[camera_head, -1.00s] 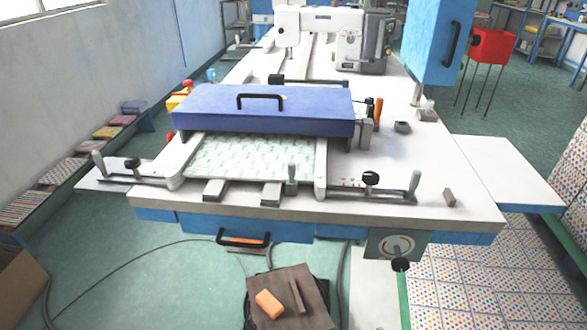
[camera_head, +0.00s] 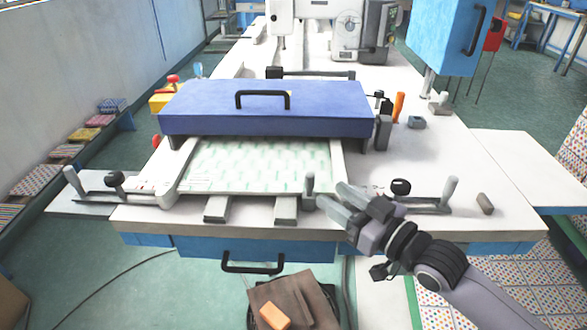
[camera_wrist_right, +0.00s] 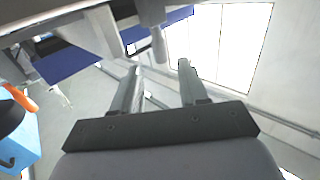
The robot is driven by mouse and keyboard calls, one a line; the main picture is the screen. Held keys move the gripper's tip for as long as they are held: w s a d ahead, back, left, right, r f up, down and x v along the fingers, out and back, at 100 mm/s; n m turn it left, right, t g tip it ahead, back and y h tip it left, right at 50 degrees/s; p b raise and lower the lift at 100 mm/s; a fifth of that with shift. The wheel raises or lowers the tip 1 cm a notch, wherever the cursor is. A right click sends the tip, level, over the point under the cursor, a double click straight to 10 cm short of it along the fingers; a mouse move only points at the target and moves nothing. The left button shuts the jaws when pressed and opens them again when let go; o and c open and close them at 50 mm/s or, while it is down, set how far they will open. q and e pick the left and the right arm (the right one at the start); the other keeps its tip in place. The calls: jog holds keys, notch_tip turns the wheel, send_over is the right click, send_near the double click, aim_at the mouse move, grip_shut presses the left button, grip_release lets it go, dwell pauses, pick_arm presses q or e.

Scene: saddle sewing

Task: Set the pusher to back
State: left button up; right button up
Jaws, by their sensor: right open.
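I take the pusher to be the grey upright post (camera_head: 310,185) at the middle of the table's front edge, just right of two grey bars; no label confirms this. My right gripper (camera_head: 330,193) is open, with its fingers pointing left towards the post from its right side. In the right wrist view, a grey post (camera_wrist_right: 159,46) stands ahead of the gap between the open fingers (camera_wrist_right: 158,68). It looks close to the fingertips, but I cannot tell whether they touch. Nothing shows held. My left gripper is out of view.
Levers with black knobs stand at the left (camera_head: 115,180) and right (camera_head: 400,187). A drawer handle (camera_head: 252,264) is below the front edge.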

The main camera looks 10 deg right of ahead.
aim_at(313, 182)
jog(key=shift+x, duration=3.8)
jog(key=shift+s, duration=0.1)
grip_shut()
